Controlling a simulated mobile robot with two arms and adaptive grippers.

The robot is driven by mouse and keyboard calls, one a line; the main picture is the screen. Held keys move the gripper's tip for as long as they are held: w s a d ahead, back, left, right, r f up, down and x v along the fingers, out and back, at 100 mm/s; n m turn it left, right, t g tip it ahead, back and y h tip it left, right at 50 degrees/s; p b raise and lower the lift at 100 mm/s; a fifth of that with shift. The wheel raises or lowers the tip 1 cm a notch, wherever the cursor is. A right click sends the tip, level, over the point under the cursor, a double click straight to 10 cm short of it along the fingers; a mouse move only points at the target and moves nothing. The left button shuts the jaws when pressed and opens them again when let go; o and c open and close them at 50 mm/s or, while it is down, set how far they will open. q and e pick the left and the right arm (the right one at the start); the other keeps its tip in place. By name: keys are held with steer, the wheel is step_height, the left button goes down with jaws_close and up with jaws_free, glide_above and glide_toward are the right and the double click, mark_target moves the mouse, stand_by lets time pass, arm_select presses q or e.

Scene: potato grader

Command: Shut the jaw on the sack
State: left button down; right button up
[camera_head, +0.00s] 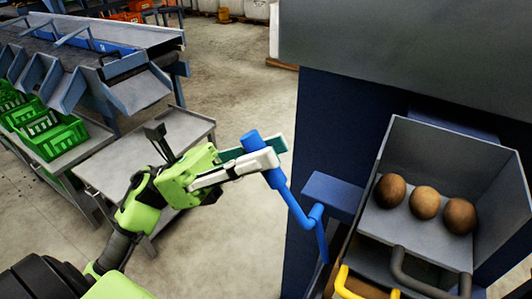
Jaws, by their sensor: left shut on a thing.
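My left gripper (272,153) reaches in from the left, with a light green body and pale fingers. It is shut on the thick grip of a blue lever (292,204). The grip's upper end sticks out above the fingers, and part of it is hidden between them. The lever bends down to the right, toward a blue block on the dark blue machine (315,120). I cannot make out a sack or a jaw with certainty. My right gripper is not in view.
A grey bin (497,165) at the right holds three brown potatoes (425,202). A yellow handle (345,285) and a dark handle (400,268) stand below it. A grey table (105,170) is behind my left arm. Green crates (62,135) and a conveyor (140,88) are at the left.

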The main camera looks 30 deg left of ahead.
arm_select(q)
steer(key=c, duration=2.2)
jaws_free()
steer(key=shift+f, duration=0.35)
steer(key=shift+c, duration=0.2)
steer(key=o, duration=0.3)
steer(key=shift+a, duration=0.2)
steer(key=shift+o, duration=0.2)
steer(key=shift+a, duration=0.25)
steer(key=shift+r, duration=0.1)
steer(key=shift+d, duration=0.1)
steer(key=v, duration=1.2)
